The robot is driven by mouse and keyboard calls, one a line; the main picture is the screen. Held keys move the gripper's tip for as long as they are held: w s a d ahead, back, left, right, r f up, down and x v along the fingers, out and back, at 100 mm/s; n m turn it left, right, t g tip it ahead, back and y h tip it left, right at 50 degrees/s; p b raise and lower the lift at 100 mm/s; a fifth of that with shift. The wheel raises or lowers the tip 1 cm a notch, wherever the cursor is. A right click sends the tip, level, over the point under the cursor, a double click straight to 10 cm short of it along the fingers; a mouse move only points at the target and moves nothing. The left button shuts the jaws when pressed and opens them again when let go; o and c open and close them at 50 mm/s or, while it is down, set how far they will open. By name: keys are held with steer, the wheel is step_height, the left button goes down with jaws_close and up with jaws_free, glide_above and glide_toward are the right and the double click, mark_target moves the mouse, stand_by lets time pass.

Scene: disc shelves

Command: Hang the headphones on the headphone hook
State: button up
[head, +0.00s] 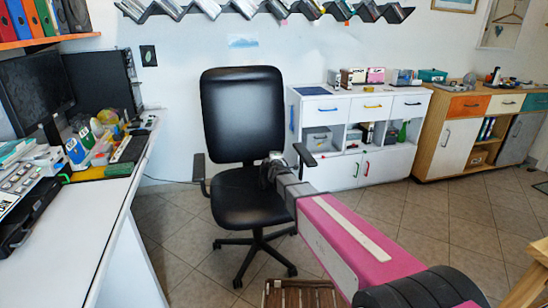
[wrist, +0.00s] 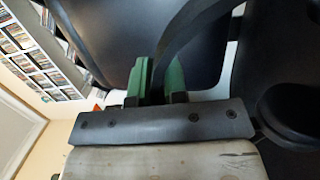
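My gripper (head: 272,160) is stretched out in front of the black office chair, above its seat. In the wrist view, its two green fingers (wrist: 160,80) stand close together with a black curved band between them. This band appears to be part of the headphones (wrist: 190,38). It arches up and to the right. In the head view, a small dark shape, likely the headphones (head: 267,174), shows at my gripper; details are too small to tell. I cannot make out the headphone hook for certain. A small dark plate (head: 148,55) is on the wall beside the monitors.
The office chair (head: 243,110) stands right behind my gripper. A cluttered white desk (head: 75,225) is at left. White (head: 360,112) and wooden (head: 436,135) cabinets line the back wall. A zigzag shelf (head: 265,10) hangs above. Tiled floor is open at right.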

steer(key=o, duration=0.4)
steer(key=shift+c, duration=0.2)
steer(key=shift+s+r, duration=0.15)
steer(key=s+d, duration=0.1)
steer(key=s, duration=1)
steer(key=shift+s+d, duration=0.35)
